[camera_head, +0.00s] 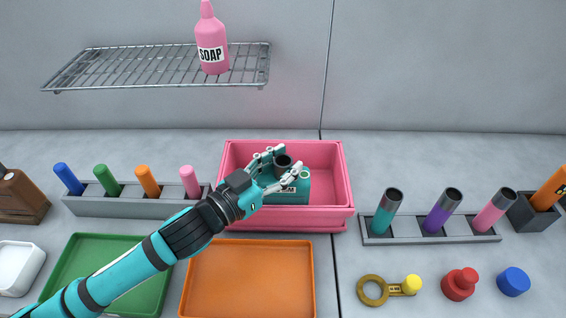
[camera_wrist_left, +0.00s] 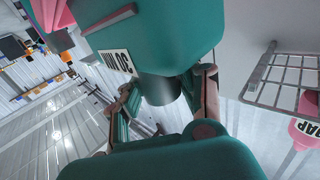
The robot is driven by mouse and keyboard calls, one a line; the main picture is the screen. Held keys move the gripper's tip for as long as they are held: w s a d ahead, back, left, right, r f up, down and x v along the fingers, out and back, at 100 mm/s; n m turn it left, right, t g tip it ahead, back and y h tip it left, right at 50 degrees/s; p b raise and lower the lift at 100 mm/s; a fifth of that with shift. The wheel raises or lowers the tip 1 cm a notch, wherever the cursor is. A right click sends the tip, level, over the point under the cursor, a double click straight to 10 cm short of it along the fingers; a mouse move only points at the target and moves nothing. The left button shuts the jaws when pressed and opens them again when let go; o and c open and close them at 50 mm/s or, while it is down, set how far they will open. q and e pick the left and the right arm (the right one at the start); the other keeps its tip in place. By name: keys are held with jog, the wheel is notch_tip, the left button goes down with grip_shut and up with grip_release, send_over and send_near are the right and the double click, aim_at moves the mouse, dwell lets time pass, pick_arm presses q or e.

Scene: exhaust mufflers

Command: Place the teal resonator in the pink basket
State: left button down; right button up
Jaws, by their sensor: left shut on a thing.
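The teal resonator (camera_head: 290,197) is a boxy teal body with a white label and a dark round pipe stub on top. My left gripper (camera_head: 287,160) is shut on it, with its fingers around the dark stub. The resonator appears within the outline of the pink basket (camera_head: 335,218), upright; I cannot tell whether it touches the basket floor. In the left wrist view the teal resonator (camera_wrist_left: 165,30) fills the top middle, and its stub sits between the fingers of my left gripper (camera_wrist_left: 163,88). My right gripper is not in view.
An orange tray (camera_head: 250,285) and a green tray (camera_head: 135,250) lie in front. Tube racks stand at left (camera_head: 140,205) and right (camera_head: 430,238). A wire shelf (camera_head: 130,68) holds a pink soap bottle (camera_head: 210,45) above. Red (camera_head: 459,285) and blue (camera_head: 513,281) knobs lie front right.

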pick_arm(q)
jog(key=c, duration=0.9)
grip_release()
jog(key=shift+f, duration=0.1)
jog(key=shift+b+v, duration=1.35)
jog(key=shift+v, duration=4.65)
jog(key=shift+r, duration=0.2)
